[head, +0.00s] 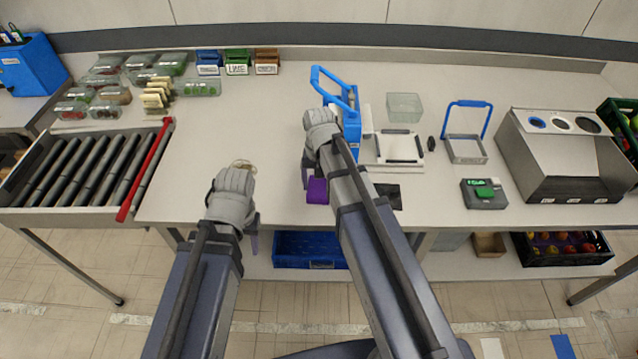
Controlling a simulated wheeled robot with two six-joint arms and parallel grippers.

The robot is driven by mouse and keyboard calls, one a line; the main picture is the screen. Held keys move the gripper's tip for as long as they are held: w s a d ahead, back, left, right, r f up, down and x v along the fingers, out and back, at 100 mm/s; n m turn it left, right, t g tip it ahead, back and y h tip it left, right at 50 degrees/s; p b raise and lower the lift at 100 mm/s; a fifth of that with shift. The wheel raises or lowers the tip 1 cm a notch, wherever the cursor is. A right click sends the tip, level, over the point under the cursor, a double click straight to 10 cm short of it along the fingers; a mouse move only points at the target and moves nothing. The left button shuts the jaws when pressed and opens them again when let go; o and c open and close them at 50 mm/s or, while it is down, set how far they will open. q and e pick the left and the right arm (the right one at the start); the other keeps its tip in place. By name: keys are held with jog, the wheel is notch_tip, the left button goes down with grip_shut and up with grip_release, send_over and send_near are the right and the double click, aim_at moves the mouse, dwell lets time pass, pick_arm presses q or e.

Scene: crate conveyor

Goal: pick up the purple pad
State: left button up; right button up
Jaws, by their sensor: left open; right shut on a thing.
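The purple pad (317,190) lies on the table near its front edge, partly covered on its right by my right arm. My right gripper (318,118) is beyond the pad, beside a blue device with a loop handle (352,125). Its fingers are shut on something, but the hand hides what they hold. My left gripper (236,172) is open over the front part of the table, to the left of the pad and apart from it.
A roller conveyor (85,170) with a red bar (146,168) is at the left. Several clear boxes (105,80) stand behind it. A white-framed tray (400,147), a blue-handled tool (467,148) and a steel bin unit (560,165) stand at the right. The table's centre left is clear.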

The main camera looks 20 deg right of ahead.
aim_at(319, 186)
notch_tip(319, 186, up, 8)
jog(key=p, duration=0.6)
jog(key=shift+f, duration=0.25)
jog(key=shift+f, duration=0.1)
jog(key=o, duration=0.8)
jog(key=c, duration=0.7)
